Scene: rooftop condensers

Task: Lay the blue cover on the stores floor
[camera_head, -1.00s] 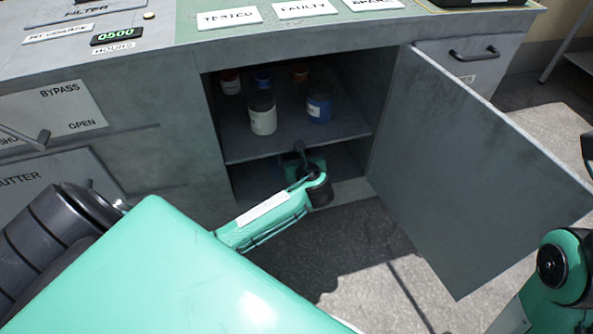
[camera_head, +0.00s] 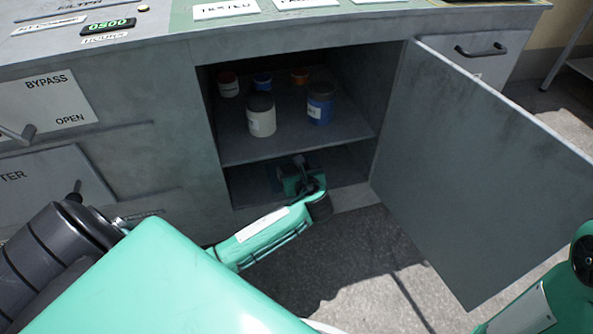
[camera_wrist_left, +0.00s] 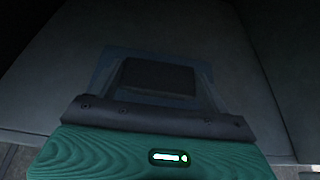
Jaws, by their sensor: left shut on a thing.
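The open stores cupboard has a dark grey floor (camera_head: 345,174) under its shelf. My left gripper (camera_head: 290,180) is low inside this bottom space, seen from behind, with its fingertips hard to make out. In the left wrist view its dark jaws (camera_wrist_left: 157,76) are shut on the blue cover (camera_wrist_left: 205,90), a thin, dark blue flat sheet that shows on both sides of them. In the head view a dim bluish patch of the cover (camera_head: 273,177) shows beside the gripper. The cover is close over the floor (camera_wrist_left: 55,85); I cannot tell whether it touches. My right gripper is out of view.
The shelf (camera_head: 235,150) above my left gripper holds several pots, including a white one (camera_head: 261,118) and a blue one (camera_head: 320,108). The cupboard door (camera_head: 470,170) stands wide open at the right. My right arm (camera_head: 545,295) is at the lower right.

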